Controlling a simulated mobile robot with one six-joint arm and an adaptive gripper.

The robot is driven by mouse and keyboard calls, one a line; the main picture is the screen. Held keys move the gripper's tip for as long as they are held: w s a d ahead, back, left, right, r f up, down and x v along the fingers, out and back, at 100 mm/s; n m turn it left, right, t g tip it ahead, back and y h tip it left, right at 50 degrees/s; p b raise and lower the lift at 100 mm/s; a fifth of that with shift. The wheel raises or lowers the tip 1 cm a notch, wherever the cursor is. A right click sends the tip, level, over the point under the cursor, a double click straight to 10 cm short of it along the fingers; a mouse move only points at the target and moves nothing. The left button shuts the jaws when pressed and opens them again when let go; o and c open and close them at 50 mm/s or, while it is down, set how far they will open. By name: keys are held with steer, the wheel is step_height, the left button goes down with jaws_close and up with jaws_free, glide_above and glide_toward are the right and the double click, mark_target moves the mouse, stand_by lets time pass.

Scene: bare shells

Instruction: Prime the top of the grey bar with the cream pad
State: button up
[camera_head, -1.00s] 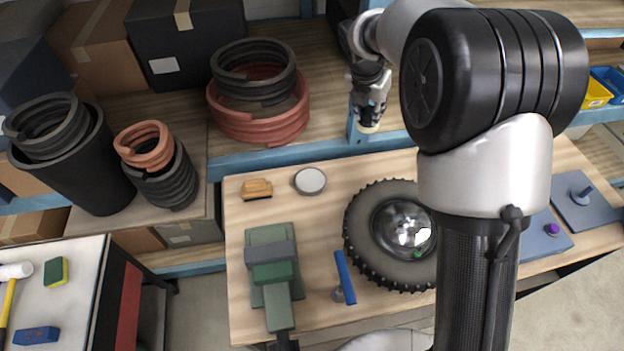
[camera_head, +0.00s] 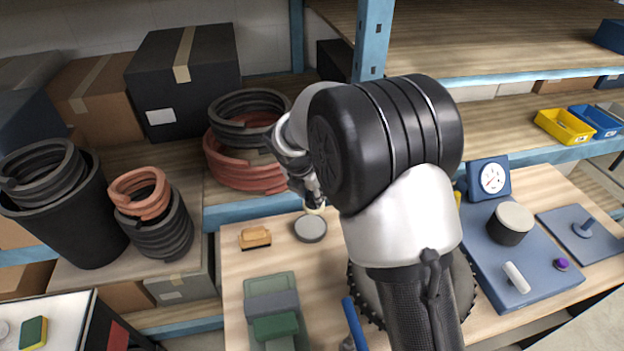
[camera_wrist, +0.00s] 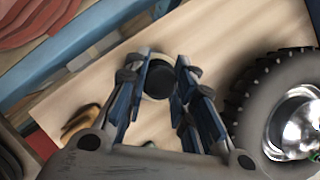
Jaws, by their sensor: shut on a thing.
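My gripper (camera_head: 312,200) is shut on the cream pad (camera_head: 315,210), a small round pad hanging below the fingers. In the wrist view the pad (camera_wrist: 152,94) shows as a cream rim with a dark round part between the fingers (camera_wrist: 158,85). It is over or close to a round grey tin (camera_head: 310,229); I cannot tell if they touch. The grey bar (camera_head: 272,304) lies across the green vise (camera_head: 271,283) at the front left of the bench, apart from the pad.
A tan block (camera_head: 255,237) lies left of the tin. A knobbly tyre (camera_wrist: 275,105) with a shiny hub is to the right, partly behind my arm in the head view. A blue-handled tool (camera_head: 354,322) lies right of the vise. Shelving with coiled hoses (camera_head: 247,175) stands behind.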

mark_target(308, 211)
steer(key=shift+s+a+f, duration=0.2)
steer(key=shift+a+f, duration=0.35)
steer(key=shift+f, duration=0.05)
steer(key=shift+d+f+b, duration=0.15)
steer(key=shift+f+b, duration=0.55)
steer(key=shift+b, duration=0.25)
step_height(308, 211, down, 4)
steer(key=b, duration=0.5)
steer(key=shift+f, duration=0.15)
steer(key=shift+f, duration=0.5)
steer(key=shift+s+f, duration=0.1)
stand_by(1.4)
steer(key=shift+p, duration=0.3)
step_height(308, 211, up, 7)
steer(key=p, duration=0.7)
stand_by(0.5)
